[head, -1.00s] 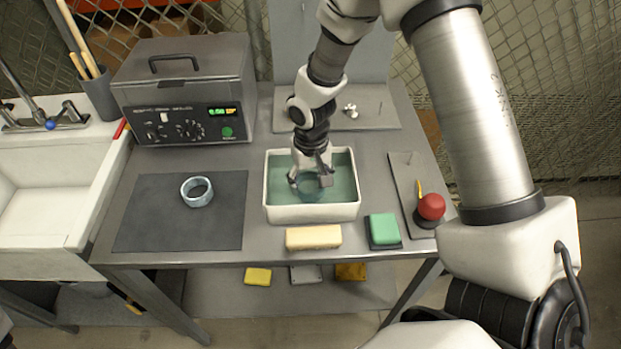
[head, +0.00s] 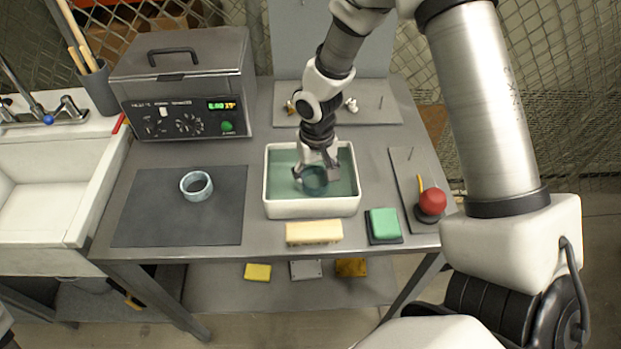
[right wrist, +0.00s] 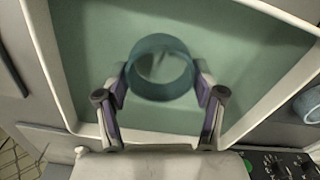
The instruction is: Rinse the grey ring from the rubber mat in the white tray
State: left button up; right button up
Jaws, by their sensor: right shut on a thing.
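The white tray (head: 312,208) holds greenish liquid. My right gripper (head: 317,177) reaches down into it, shut on a ring (head: 314,186) that looks teal in the liquid. In the right wrist view this ring (right wrist: 161,92) sits between the two fingers of the gripper (right wrist: 161,80), over the tray's green inside. A second, pale blue-grey ring (head: 196,186) lies on the dark rubber mat (head: 160,222), left of the tray. It also shows at the right edge of the right wrist view (right wrist: 308,104). My left gripper is not in view.
A grey lidded machine with a lit display (head: 185,95) stands behind the mat. A white sink (head: 45,205) is at the left. A cream sponge-like block (head: 314,233), a green block (head: 383,224) and a red knob (head: 432,201) lie in front and right of the tray.

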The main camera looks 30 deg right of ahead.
jog(key=shift+w+a+r+p, duration=0.15)
jog(key=shift+w+a+p, duration=0.05)
jog(key=shift+a+p, duration=0.2)
jog(key=shift+w+a, duration=0.1)
jog(key=shift+s+d+f+b, duration=0.2)
jog(key=shift+d+f+b, duration=0.05)
jog(key=shift+d+b, duration=0.1)
jog(key=shift+s+d+r, duration=0.1)
jog(key=shift+s+d, duration=0.15)
jog(key=shift+d, duration=0.15)
notch_tip(320, 180, up, 9)
jog(key=p, duration=0.6)
jog(key=shift+f+p, duration=0.2)
jog(key=shift+p, duration=0.2)
dwell(0.5)
notch_tip(320, 180, up, 4)
jog(key=p, duration=0.3)
dwell(0.3)
